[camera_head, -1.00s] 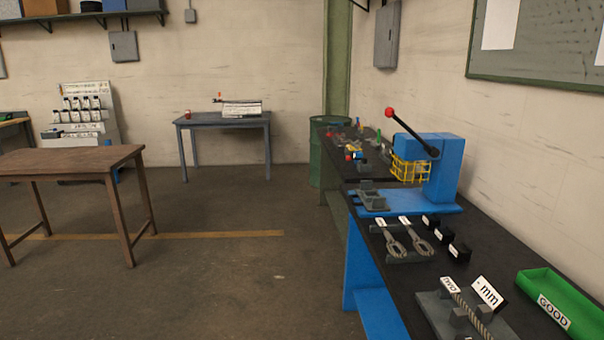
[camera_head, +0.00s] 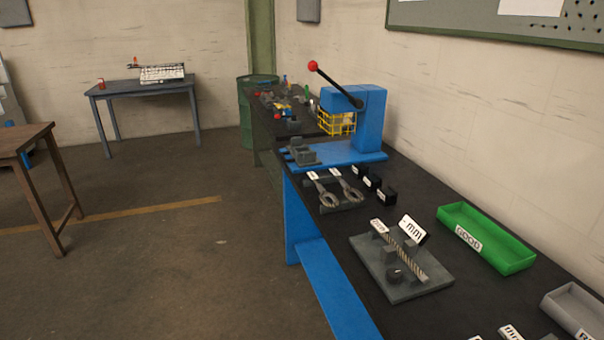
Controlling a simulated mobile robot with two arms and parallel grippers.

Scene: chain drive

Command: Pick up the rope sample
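The rope sample (camera_head: 411,260) is a short, light twisted rope. It lies diagonally across the grey blocks of a dark grey fixture plate (camera_head: 412,289) on the black bench top. A white label reading "-mm" (camera_head: 413,230) stands beside its middle, and a smaller white label (camera_head: 378,226) stands at its far end. A small dark round part (camera_head: 397,277) sits on the plate in front of the rope. Neither of my grippers is in view.
A green tray marked GOOD (camera_head: 487,236) stands right of the fixture, with a grey tray (camera_head: 580,310) at the lower right. A blue press (camera_head: 367,123) with a red-knobbed lever and yellow guard stands farther back. Two looped rope pieces (camera_head: 338,190) lie before it.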

